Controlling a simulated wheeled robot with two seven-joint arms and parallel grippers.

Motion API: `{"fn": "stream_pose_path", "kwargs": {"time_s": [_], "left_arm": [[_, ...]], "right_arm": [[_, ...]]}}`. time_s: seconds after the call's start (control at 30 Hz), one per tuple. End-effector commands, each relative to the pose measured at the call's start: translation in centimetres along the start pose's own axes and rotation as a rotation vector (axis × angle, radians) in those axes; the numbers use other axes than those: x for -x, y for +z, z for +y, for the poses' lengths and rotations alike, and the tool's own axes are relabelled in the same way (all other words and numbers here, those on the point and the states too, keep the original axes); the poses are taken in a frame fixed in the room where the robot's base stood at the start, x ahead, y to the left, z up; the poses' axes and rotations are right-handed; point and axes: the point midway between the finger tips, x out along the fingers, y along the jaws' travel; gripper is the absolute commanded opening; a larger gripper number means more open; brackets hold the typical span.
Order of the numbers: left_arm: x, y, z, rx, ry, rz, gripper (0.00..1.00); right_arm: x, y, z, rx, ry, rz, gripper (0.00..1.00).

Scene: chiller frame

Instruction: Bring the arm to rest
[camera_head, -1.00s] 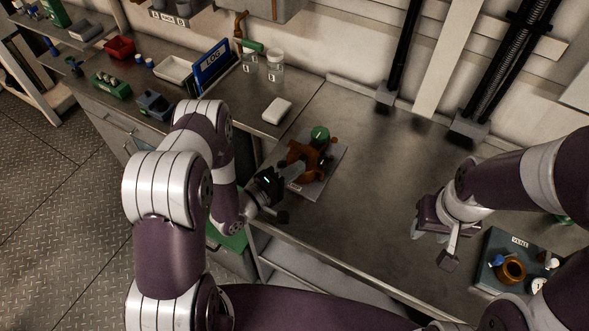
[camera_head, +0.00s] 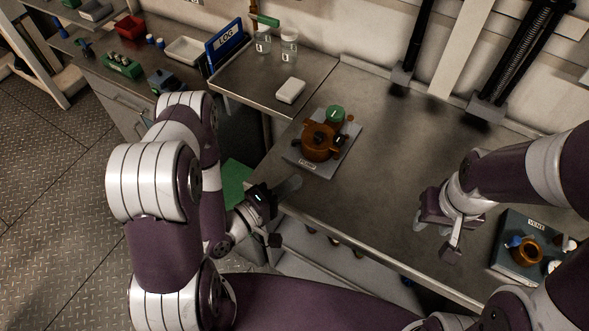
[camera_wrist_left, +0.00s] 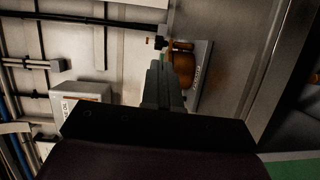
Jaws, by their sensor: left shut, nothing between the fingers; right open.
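My left gripper (camera_head: 286,187) is shut and empty at the front edge of the bench. It is in front of and apart from a brown valve-like part (camera_head: 319,143) on a grey plate (camera_head: 301,161). In the left wrist view the shut fingers (camera_wrist_left: 163,72) show at the centre, with the brown part (camera_wrist_left: 182,64) beyond them. My right gripper (camera_head: 437,240) is open and empty over the right part of the bench, left of a dark tray (camera_head: 507,262). Its fingertips are partly hidden.
A green cap (camera_head: 334,116) is at the back of the grey plate. A white block (camera_head: 291,90), jars (camera_head: 288,47) and a blue LOG binder (camera_head: 226,43) stand behind. The dark tray holds a brown ring (camera_head: 527,251). The bench middle (camera_head: 385,160) is clear.

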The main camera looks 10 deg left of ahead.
Motion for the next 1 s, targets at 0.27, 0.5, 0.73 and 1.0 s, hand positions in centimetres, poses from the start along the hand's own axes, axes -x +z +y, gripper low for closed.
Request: {"fn": "stream_pose_path", "kwargs": {"time_s": [0.27,0.5,0.73,1.0], "left_arm": [[-1.0,-0.9,-0.6,-0.161,-0.122,-0.029,0.0],[-0.3,-8.7,0.8,-0.828,-0.877,-0.183,0.0],[8.2,-5.0,7.5,-0.855,-1.289,-0.51,0.0],[11.0,-1.8,9.4,-0.8,-1.326,-0.666,0.0]], "right_arm": [[0.0,0.0,0.0,0.0,0.0,0.0,0.43],[-0.1,0.0,0.0,0.0,0.0,0.0,0.43],[-0.1,0.0,0.0,0.0,0.0,0.0,0.43],[-0.1,0.0,0.0,0.0,0.0,0.0,0.43]]}}
